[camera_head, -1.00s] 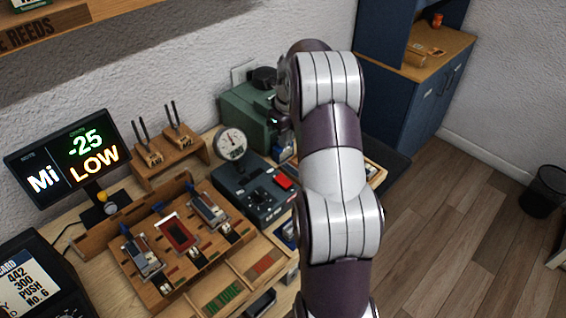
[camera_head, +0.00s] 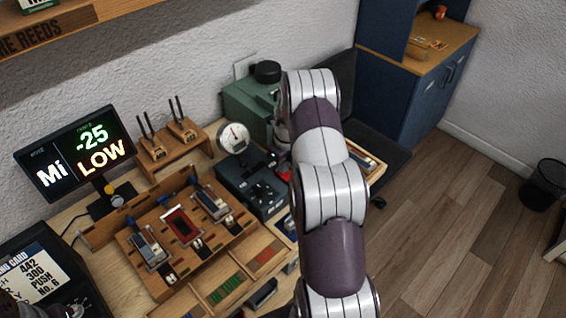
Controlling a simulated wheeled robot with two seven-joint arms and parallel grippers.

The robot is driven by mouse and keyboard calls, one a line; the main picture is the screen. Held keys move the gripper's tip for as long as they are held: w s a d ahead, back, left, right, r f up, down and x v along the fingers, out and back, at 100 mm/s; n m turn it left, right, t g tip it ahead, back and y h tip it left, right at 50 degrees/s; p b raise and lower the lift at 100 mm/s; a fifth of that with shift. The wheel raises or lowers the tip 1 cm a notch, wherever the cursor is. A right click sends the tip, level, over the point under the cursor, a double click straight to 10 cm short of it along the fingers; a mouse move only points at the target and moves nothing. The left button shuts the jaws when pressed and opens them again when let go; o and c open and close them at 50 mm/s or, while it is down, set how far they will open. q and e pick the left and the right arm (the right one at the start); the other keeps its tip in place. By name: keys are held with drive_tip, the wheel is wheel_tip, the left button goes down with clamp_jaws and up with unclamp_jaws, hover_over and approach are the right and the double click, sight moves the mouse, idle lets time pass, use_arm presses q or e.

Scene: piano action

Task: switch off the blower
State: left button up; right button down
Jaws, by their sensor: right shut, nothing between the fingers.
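The blower looks to be the green box (camera_head: 240,106) with a round black cap on top, at the back of the bench against the wall. Its right side and front corner are hidden behind my right arm, and I cannot see its switch clearly. My right gripper (camera_head: 281,138) is shut and empty, close to the front right of the green box. It is mostly hidden by my own arm, and I cannot tell whether it touches the box.
A dark control box (camera_head: 247,180) with a round gauge (camera_head: 233,138) stands in front of the blower. A wooden rack (camera_head: 145,225) with reed parts and a display (camera_head: 75,152) reading "Mi -25 LOW" are on the left. A dark chair (camera_head: 385,150) stands right of the bench.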

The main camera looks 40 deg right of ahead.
drive_tip(key=shift+f, duration=0.1)
drive_tip(key=shift+f, duration=0.2)
drive_tip(key=shift+a, duration=0.1)
drive_tip(key=shift+s, duration=0.2)
drive_tip(key=shift+s+p, duration=0.3)
drive_tip(key=shift+s, duration=0.35)
drive_tip(key=shift+r, duration=0.1)
